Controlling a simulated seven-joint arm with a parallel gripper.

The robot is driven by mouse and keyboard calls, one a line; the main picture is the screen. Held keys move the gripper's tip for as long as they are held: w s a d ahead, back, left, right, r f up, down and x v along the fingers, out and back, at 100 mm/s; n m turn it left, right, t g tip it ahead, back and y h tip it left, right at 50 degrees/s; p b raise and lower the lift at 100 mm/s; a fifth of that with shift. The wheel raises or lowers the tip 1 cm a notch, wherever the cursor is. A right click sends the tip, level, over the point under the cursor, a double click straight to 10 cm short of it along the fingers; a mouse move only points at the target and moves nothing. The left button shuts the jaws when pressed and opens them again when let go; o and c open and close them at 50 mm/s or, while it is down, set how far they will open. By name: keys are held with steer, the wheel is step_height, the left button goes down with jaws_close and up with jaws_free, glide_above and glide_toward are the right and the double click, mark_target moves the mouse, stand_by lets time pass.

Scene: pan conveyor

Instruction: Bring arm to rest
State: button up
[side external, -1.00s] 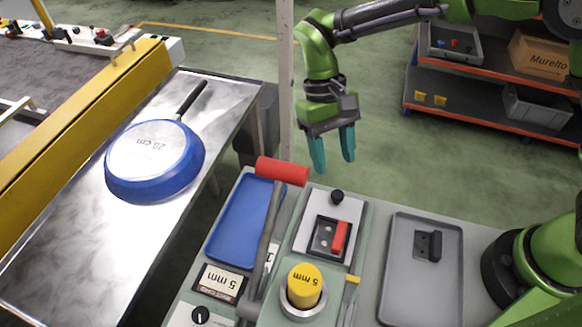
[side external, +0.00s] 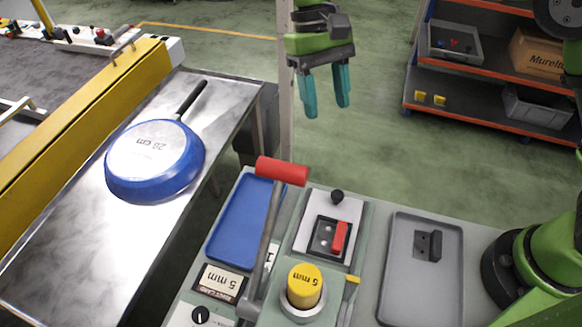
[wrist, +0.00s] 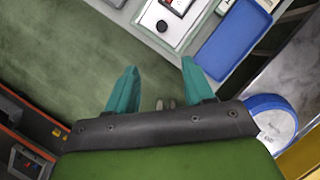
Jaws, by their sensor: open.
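My gripper (side external: 326,92) is open and empty, with its teal fingers pointing down. In the side view it hangs in the air above the green floor, beyond the far edge of the workbench. In the wrist view my gripper (wrist: 155,85) also shows its two fingers apart with nothing between them. The upper part of my arm runs out of the top of the side view.
A blue pan (side external: 152,160) lies upside down on the metal table (side external: 80,225) at left. The workbench holds a red-handled lever (side external: 281,171), a blue tray (side external: 240,222), a yellow cylinder (side external: 304,285) and a grey tray (side external: 398,292). A shelf (side external: 470,98) stands behind right.

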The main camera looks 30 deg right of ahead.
steer(key=s+d+r+m+t+y, duration=0.1)
steer(key=s+d+t, duration=0.4)
steer(key=d, duration=0.5)
steer(key=s+d+r+m+t+y, duration=0.1)
steer(key=s+d+r+m+t, duration=0.2)
steer(key=s+d+t, duration=0.3)
steer(key=s+d, duration=0.3)
steer(key=d, duration=0.1)
steer(key=shift+s+t, duration=0.15)
steer(key=shift+t, duration=0.15)
